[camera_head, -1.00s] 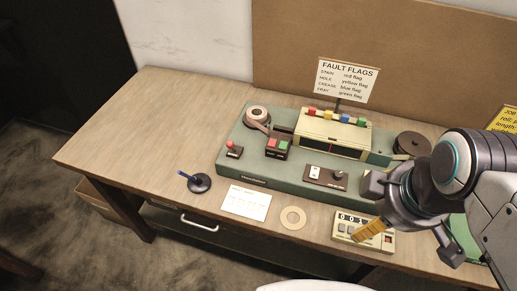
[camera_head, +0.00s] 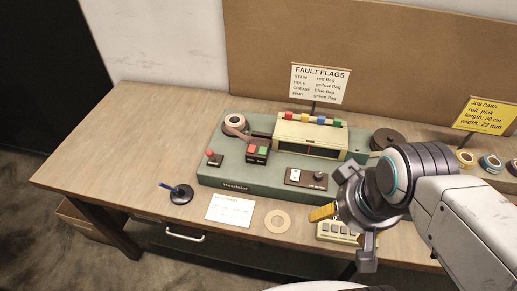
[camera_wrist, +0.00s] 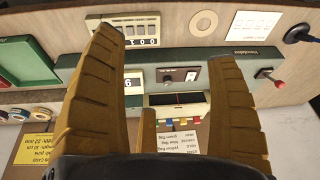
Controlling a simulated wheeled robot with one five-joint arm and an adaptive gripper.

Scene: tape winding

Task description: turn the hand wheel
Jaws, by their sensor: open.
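The green winding machine (camera_head: 210,178) stands on the table. I cannot pick out the hand wheel with certainty. A dark round disc (camera_head: 388,139) sits at the machine's right end, partly behind my arm. A small panel with a dark knob (camera_head: 318,176) is on the machine's front; the knob also shows in the wrist view (camera_wrist: 191,76). My gripper (camera_head: 345,234) is open and empty, in front of the machine above the counter box (camera_head: 336,237), which it partly hides. In the wrist view my spread fingers (camera_wrist: 165,45) frame the counter and knob panel, apparently touching neither.
A fault flags sign (camera_head: 319,84) stands behind the machine, with coloured flags on the cream housing (camera_head: 310,138). A red lever (camera_head: 213,159), buttons (camera_head: 257,152), a white paper (camera_head: 230,208), a cardboard ring (camera_head: 278,221) and a pen stand (camera_head: 181,194) are leftward. Tape rolls (camera_head: 490,163) are at right.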

